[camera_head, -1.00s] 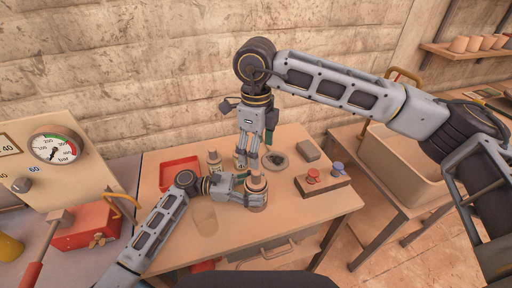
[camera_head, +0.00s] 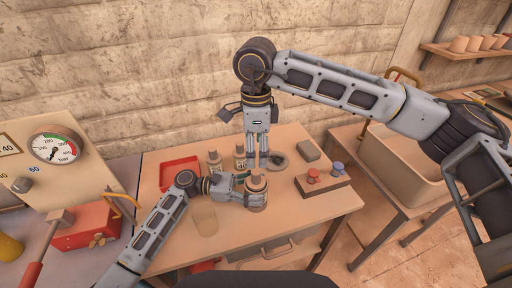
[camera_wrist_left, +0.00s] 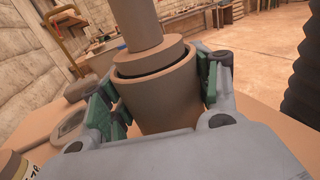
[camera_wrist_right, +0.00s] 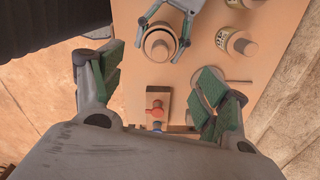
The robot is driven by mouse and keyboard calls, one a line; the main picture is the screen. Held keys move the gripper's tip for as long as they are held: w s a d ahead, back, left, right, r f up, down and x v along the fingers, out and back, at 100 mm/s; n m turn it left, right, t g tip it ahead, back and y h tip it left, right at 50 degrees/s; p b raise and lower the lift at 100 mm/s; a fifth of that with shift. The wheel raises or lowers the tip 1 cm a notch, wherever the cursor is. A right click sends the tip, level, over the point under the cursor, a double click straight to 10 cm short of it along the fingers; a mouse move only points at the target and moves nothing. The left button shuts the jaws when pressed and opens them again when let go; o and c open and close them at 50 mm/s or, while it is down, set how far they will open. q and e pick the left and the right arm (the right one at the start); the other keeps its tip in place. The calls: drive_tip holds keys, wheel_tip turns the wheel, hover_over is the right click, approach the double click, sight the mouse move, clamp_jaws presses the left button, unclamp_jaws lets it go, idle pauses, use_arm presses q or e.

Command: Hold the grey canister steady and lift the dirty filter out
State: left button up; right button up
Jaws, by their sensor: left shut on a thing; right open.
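The grey canister (camera_head: 256,202), brownish-grey in this light, stands upright near the front of the table. My left gripper (camera_head: 250,193) is shut around its side, with green pads on both sides of the wall in the left wrist view (camera_wrist_left: 158,105). The dirty filter (camera_wrist_left: 137,25) sits upright in the canister, its round cap and narrower stem standing above the rim. The stem top also shows in the head view (camera_head: 257,181). My right gripper (camera_head: 257,160) points down, open and empty, above and just behind the filter. The filter's lower part is hidden inside the canister.
Two labelled jars (camera_head: 214,163) (camera_head: 240,158) stand behind the canister, with a red tray (camera_head: 166,187) to their left. A round dish (camera_head: 277,161), a grey block (camera_head: 308,150) and a block with red and blue knobs (camera_head: 322,187) lie right. A clear beaker (camera_head: 204,220) stands front left.

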sight(256, 171)
drive_tip(key=shift+f, duration=0.1)
drive_tip(key=shift+f, duration=5.95)
drive_tip(key=shift+r, duration=0.1)
drive_tip(key=c, duration=1.1)
